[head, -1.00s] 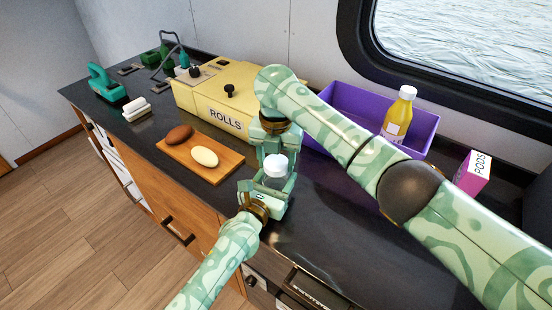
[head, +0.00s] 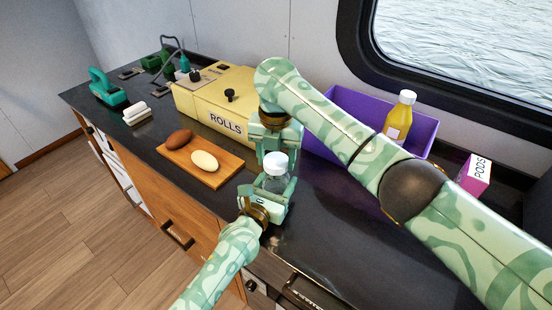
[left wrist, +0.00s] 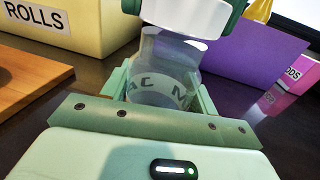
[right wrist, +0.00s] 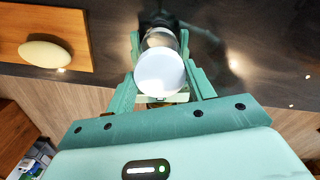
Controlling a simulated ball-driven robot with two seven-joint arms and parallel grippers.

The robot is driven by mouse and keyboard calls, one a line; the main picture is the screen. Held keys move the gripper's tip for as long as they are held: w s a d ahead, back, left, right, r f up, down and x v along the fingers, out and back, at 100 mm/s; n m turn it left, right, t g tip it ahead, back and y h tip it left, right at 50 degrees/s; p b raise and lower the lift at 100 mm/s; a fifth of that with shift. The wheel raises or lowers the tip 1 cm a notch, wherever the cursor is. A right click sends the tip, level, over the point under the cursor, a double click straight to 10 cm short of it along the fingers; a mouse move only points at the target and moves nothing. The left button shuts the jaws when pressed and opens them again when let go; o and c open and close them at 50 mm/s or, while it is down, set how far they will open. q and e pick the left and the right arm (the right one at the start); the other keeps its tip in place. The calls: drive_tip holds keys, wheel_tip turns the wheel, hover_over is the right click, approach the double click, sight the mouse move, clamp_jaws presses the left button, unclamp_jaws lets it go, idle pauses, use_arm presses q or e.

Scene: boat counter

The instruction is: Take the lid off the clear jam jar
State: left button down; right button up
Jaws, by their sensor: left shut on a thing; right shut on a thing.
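The clear jam jar (head: 274,184) stands upright, held above the counter's front part. It also shows in the left wrist view (left wrist: 165,68), with dark letters on its side. My left gripper (head: 266,194) is shut on the jar's body from the front. The white lid (head: 277,160) is at the jar's top, and my right gripper (head: 279,153) is shut on it from above. The lid also shows in the right wrist view (right wrist: 160,73), with the glass partly hidden behind it. I cannot tell whether a gap separates lid and rim.
A wooden board (head: 228,172) with a brown and a cream oval item lies to the left. A yellow ROLLS box (head: 190,101), a purple bin (head: 350,107) with a juice bottle (head: 398,120), and a pink PODS box (head: 473,174) stand behind. The counter's front right is clear.

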sight(276, 161)
drive_tip(key=shift+r, duration=0.1)
drive_tip(key=shift+r, duration=1.95)
use_arm(q)
drive_tip(key=shift+c, duration=1.8)
unclamp_jaws()
drive_tip(key=p+v, duration=0.2)
drive_tip(key=v, duration=1)
use_arm(e)
wheel_tip(276, 161, up, 2)
drive_tip(key=shift+s+r, duration=0.1)
drive_tip(key=shift+r, duration=0.15)
